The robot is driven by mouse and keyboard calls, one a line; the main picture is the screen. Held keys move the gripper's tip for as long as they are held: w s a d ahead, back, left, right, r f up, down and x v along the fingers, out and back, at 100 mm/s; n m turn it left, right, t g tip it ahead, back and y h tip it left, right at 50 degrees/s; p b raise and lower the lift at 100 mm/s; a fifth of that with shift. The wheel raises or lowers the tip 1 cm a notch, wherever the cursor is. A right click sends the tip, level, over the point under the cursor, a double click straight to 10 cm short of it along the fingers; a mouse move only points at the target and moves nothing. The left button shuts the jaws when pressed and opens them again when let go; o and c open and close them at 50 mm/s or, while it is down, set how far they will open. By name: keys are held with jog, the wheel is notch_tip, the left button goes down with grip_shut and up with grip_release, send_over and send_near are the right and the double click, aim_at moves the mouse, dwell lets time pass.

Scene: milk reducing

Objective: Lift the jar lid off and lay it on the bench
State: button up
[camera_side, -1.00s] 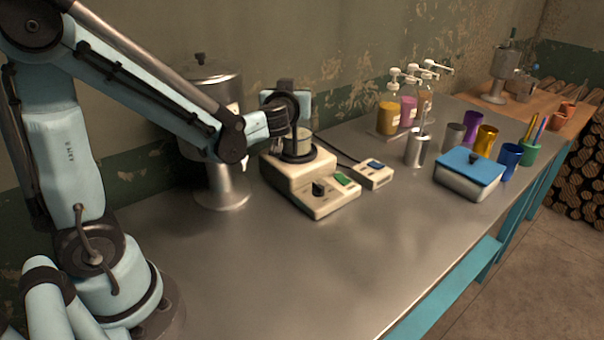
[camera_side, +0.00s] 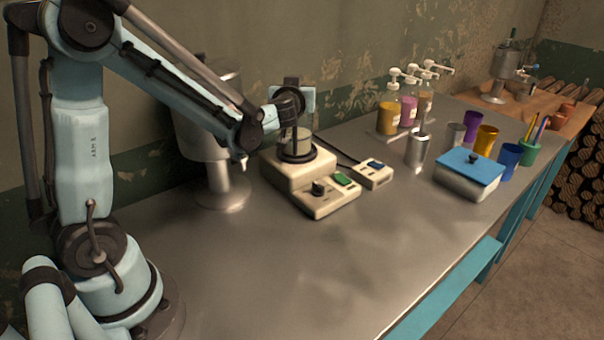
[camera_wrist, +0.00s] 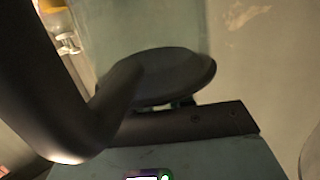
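A pale round jar (camera_side: 296,138) stands on the cream bench unit, with a dark ring around its lower part. My gripper (camera_side: 291,106) is right above the jar, and its fingers are too small and dark in the side view to make out. In the wrist view a dark round disc (camera_wrist: 180,75) is close to the camera, partly covered by a thick dark part at left. I cannot tell whether the disc is the lid or part of my gripper. Whether a lid is on the jar or in my fingers cannot be told. The metal bench (camera_side: 300,265) is bare in front.
The cream unit (camera_side: 325,203) has a knob and a green switch; a small cabled box (camera_side: 374,177) is beside it. A tall metal tank (camera_side: 222,180) stands left, behind my forearm. Pump bottles (camera_side: 408,108), a metal cup (camera_side: 417,152), coloured cups and a blue-lidded box (camera_side: 468,183) stand right.

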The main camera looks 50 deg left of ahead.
grip_shut()
jog(key=shift+r, duration=0.1)
jog(key=shift+r, duration=0.75)
notch_tip(320, 180, up, 2)
jog(key=shift+r, duration=0.2)
jog(key=s+d+r, duration=0.2)
jog(key=d+r, duration=0.4)
jog(key=d, duration=0.5)
jog(key=s+d+m+t+h, duration=0.4)
jog(key=s+d+m+h, duration=0.1)
jog(key=s+d+h, duration=0.15)
notch_tip(320, 180, down, 8)
jog(key=s+d+m+t+h, duration=0.1)
jog(key=s+m+h, duration=0.1)
jog(key=m+h, duration=0.1)
jog(key=shift+d+m+h, duration=0.25)
jog(key=shift+m+h, duration=0.15)
jog(key=shift+h, duration=0.45)
